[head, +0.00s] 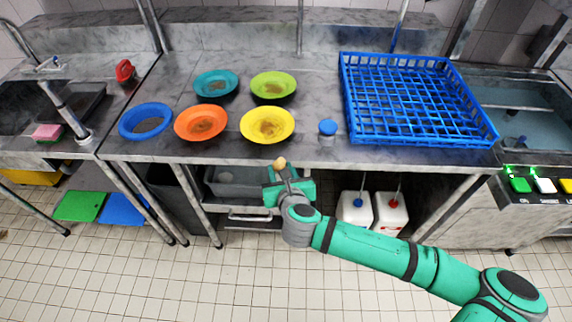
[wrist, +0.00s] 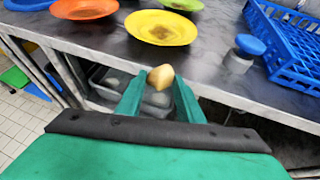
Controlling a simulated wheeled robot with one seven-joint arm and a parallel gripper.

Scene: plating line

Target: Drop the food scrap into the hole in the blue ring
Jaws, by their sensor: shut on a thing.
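The food scrap (wrist: 161,77) is a small tan lump. My gripper (wrist: 160,85) is shut on it, one green finger on each side in the wrist view. In the head view my gripper (head: 281,170) holds the scrap (head: 280,162) just off the table's front edge, below the yellow plate. The blue ring (head: 121,122) lies on the table at the far left, its hole showing a grey surface inside. In the wrist view only a part of the ring (wrist: 25,4) shows at the top left corner.
Soiled yellow (head: 246,127), orange (head: 179,124), teal (head: 199,85) and green (head: 256,83) plates stand on the steel table (head: 320,75). A blue-lidded jar (head: 327,130) and a blue rack (head: 470,142) are to the right. Grey bins (head: 235,190) stand below the table.

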